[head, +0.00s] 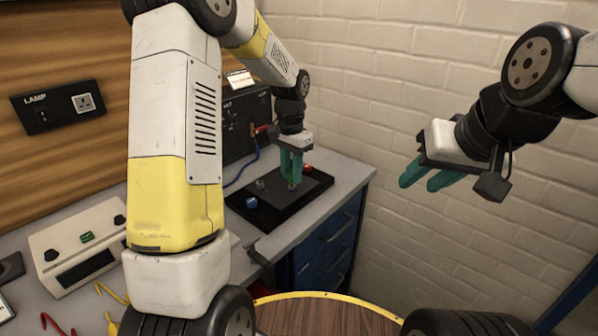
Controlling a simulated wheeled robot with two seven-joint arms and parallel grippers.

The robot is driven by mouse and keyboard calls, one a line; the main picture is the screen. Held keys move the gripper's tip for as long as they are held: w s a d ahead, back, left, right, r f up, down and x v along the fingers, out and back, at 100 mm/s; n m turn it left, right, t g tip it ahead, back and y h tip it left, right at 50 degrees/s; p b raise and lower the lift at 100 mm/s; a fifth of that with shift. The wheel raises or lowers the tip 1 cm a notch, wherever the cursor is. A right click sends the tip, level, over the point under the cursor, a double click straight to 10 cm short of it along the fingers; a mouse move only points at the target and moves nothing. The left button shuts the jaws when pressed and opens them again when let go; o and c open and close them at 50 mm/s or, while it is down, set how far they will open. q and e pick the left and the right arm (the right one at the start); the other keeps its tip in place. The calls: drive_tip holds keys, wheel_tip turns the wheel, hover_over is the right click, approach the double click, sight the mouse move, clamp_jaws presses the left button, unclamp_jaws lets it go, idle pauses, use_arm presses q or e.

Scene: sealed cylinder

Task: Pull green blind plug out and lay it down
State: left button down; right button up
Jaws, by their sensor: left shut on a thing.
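My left gripper (291,178) points straight down over the black tray (240,203) on the bench. Its teal fingers are shut on the green blind plug (292,187), of which only a small bit shows at the fingertips. I cannot tell whether the plug is still seated or clear of what is below it. My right gripper (423,183) hangs in the air at the right, away from the bench, its fingers apart and empty.
A blue knob-like part (252,203), a grey part (260,184) and a red part (308,169) are on the tray. A black box (240,130) with cables stands behind it. A white instrument (78,243) is at left. Bare bench (345,178) lies right of the tray.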

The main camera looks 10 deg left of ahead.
use_arm(q)
drive_tip(key=shift+r, duration=2.25)
